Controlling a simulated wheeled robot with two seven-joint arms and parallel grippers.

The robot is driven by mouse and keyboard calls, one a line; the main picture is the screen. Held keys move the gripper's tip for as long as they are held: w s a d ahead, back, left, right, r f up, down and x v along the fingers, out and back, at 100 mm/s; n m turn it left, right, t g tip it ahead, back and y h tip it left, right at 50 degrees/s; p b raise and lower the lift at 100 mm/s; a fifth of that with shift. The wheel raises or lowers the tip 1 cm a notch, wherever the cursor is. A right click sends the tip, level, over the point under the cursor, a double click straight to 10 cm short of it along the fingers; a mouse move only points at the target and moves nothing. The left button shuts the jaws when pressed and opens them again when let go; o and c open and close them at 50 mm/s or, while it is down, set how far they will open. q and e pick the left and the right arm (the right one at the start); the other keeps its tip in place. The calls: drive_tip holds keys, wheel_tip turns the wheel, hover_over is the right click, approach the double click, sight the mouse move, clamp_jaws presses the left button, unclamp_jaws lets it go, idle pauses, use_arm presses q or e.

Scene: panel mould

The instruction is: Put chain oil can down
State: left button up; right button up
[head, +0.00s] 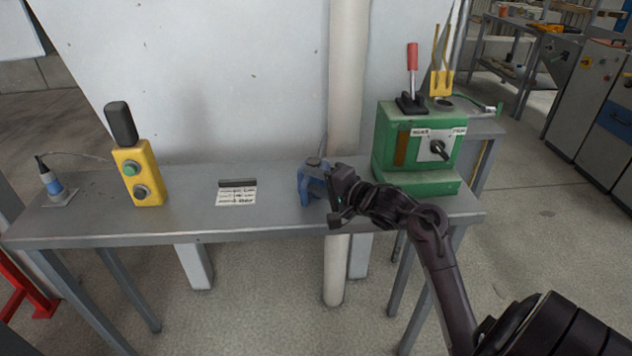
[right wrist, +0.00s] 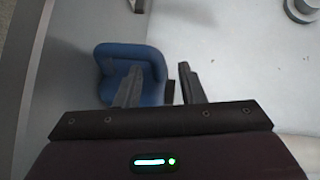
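The blue chain oil can (head: 311,186) appears upright on the grey bench, in front of the pale pillar, with a grey cap on top. My right gripper (head: 336,205) is at its right side, with the dark wrist covering part of it. In the right wrist view the two fingers (right wrist: 158,84) are spread, and the blue can (right wrist: 120,55) shows behind and around the left finger. A gap shows between the fingertips, and I see no grip on the can. My left gripper is out of view.
The bench (head: 275,212) also holds a green switch box (head: 395,180) at right, a label card (head: 236,196), a yellow button box (head: 150,190) and a small blue-grey device (head: 54,186) at left. Bench top is clear between the card and the can.

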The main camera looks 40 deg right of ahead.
drive_tip(key=v, duration=1.2)
drive_tip(key=shift+r, duration=0.1)
